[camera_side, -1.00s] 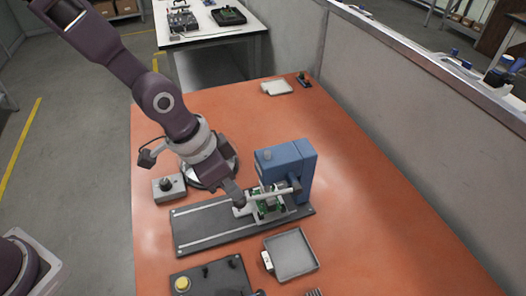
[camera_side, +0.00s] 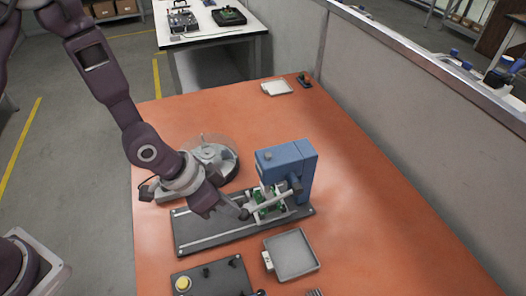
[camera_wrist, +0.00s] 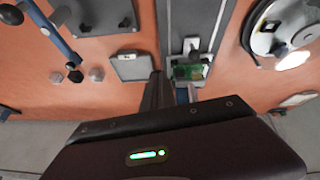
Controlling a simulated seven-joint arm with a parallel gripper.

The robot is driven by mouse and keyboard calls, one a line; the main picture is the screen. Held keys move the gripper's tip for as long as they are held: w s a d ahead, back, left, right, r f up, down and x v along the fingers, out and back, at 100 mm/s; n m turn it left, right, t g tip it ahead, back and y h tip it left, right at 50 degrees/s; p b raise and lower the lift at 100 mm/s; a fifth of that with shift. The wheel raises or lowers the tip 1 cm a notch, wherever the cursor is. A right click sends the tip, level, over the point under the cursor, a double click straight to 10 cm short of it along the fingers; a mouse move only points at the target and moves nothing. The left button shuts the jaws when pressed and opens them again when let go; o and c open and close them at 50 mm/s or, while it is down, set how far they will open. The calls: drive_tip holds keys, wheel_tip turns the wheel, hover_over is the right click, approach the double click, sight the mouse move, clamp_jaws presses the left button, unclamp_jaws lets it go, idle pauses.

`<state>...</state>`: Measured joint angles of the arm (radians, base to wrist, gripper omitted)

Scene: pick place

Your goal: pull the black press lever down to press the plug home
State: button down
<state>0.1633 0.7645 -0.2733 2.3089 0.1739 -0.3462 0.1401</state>
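The blue press (camera_side: 287,168) stands upright at the back of a dark grey base plate (camera_side: 195,232). Its lever, a pale rod (camera_side: 278,198), slopes down to the left from the pivot on the press to a dark end. My gripper (camera_side: 240,211) is at that dark lever end, low over the plate; its fingers appear to touch it. The finger gap is hidden. A green circuit board (camera_side: 266,208) sits in a holder under the press and also shows in the wrist view (camera_wrist: 187,72). The plug is too small or hidden to make out.
A shallow grey tray (camera_side: 291,255) lies in front of the press. A dark panel with a yellow button (camera_side: 183,284) is at the table's front. A round pale device (camera_side: 212,160) stands behind my wrist. The table right of the press is clear.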

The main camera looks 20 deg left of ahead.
drive_tip(key=shift+s+a+f, duration=0.15)
drive_tip(key=shift+f, duration=0.1)
drive_tip(key=s+a+r+n+t+y, duration=0.1)
drive_tip(key=s+a+r+n+y, duration=0.1)
drive_tip(key=a+r, duration=0.6)
drive_tip(key=s+a+r+n+t+y, duration=0.1)
drive_tip(key=s+a+r+y, duration=0.15)
drive_tip(key=a+r, duration=0.55)
drive_tip(key=s+a+r+n, duration=0.2)
drive_tip(key=s+r+n, duration=0.2)
drive_tip(key=s+r, duration=0.5)
drive_tip(key=s, duration=0.4)
drive_tip(key=shift+r, duration=0.2)
drive_tip(key=shift+a, duration=0.1)
